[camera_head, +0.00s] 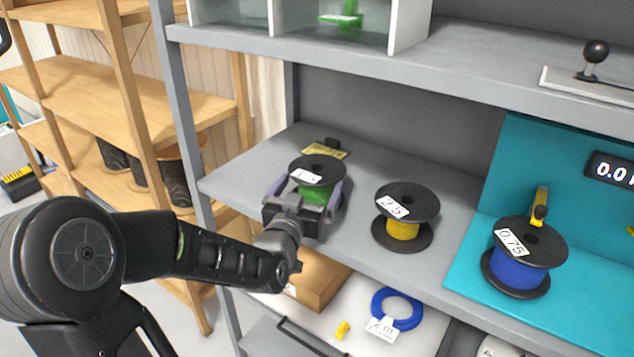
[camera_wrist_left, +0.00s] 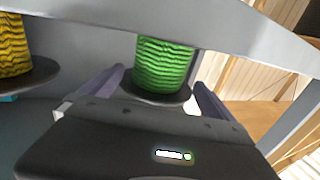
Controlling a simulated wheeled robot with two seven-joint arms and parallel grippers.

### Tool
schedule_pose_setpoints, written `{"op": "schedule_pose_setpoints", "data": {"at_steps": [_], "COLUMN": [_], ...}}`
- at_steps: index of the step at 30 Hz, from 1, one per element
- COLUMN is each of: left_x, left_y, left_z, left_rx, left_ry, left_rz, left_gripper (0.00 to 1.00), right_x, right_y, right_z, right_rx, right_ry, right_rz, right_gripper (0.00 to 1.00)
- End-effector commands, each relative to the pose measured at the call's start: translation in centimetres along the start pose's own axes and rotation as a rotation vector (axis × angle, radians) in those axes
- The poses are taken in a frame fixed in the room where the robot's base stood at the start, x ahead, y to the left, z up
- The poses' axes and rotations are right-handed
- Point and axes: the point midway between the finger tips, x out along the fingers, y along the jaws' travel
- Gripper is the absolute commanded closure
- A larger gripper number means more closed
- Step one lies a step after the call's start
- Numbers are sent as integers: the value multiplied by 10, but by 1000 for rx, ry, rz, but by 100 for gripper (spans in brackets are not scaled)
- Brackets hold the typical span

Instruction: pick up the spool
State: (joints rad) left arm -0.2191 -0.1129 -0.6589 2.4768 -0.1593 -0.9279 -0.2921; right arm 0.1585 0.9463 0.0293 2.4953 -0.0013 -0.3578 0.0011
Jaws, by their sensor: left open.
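A black spool with green cable (camera_head: 315,190) stands upright on the grey middle shelf at its left part, with a white label on its top flange. Its green winding (camera_wrist_left: 165,65) also shows in the left wrist view. My left gripper (camera_head: 306,192) is open, with one finger on each side of the green spool. In the left wrist view the fingers (camera_wrist_left: 160,88) flank the spool, with a visible gap at each side. A yellow spool (camera_head: 403,229) labelled 2.5 and a blue spool (camera_head: 519,267) labelled 0.75 stand to the right. My right gripper is not in view.
A grey upright post (camera_head: 187,110) stands left of the spool, and an upper shelf (camera_head: 450,95) is above. A teal panel (camera_head: 478,265) carries the blue spool. Below are a cardboard box (camera_head: 318,277) and a blue cable coil (camera_head: 408,318).

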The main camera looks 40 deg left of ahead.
Motion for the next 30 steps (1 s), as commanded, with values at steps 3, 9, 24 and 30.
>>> {"op": "schedule_pose_setpoints", "data": {"at_steps": [3, 9, 24, 30], "left_x": [0, 8, 52, 52], "left_y": [0, 1, 3, 2], "left_z": [0, 0, 2, 2], "left_rx": [0, 1, 0, 0], "left_ry": [0, -1, 1, 1], "left_rz": [0, 1, 0, 0], "left_gripper": [0, 0, 0, 0], "right_x": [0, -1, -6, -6], "right_y": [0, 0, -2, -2], "right_z": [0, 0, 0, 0], "right_rx": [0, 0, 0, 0], "right_ry": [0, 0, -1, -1], "right_rz": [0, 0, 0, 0], "right_gripper": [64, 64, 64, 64]}}
